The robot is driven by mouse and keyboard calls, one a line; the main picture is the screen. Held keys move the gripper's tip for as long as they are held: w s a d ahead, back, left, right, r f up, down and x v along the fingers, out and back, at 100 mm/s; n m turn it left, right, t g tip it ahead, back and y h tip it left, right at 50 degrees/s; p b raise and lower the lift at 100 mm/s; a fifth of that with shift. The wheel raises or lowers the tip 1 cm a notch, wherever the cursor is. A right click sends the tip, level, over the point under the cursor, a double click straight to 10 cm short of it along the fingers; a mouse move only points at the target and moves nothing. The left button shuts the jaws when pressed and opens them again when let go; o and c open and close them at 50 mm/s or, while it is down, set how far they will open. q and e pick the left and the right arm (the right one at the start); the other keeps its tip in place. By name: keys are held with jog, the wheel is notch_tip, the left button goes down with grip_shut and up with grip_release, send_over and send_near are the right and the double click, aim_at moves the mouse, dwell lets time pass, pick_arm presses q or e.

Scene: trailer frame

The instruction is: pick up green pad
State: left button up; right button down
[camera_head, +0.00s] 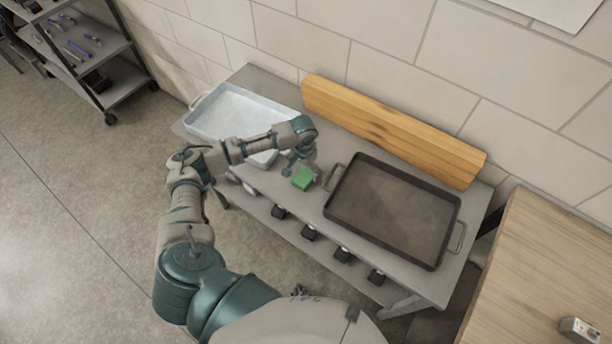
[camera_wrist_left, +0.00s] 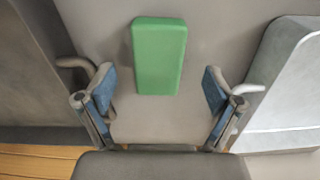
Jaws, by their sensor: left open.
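The green pad (camera_head: 303,179) lies on the grey table (camera_head: 305,209) between the two trays, near the front edge in the head view. In the left wrist view the green pad (camera_wrist_left: 159,56) shows whole, ahead of the fingers and between their lines. My left gripper (camera_head: 297,160) is just above and behind the pad in the head view. In the left wrist view my left gripper (camera_wrist_left: 158,90) is open, with blue finger pads on either side and nothing held. The right gripper is not in view.
A dark tray (camera_head: 437,262) stands right of the pad, its handle close by. A light metal tray (camera_head: 199,131) stands left, partly behind my arm. A wooden board (camera_head: 390,130) leans at the back wall. Several black items (camera_head: 309,232) sit below the front edge.

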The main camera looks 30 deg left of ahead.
aim_at(304, 176)
pick_arm(q)
notch_tip(304, 176, down, 5)
jog(key=shift+d+r, duration=0.1)
jog(key=c, duration=1.2)
jog(key=shift+r, duration=0.1)
jog(key=shift+c, duration=0.2)
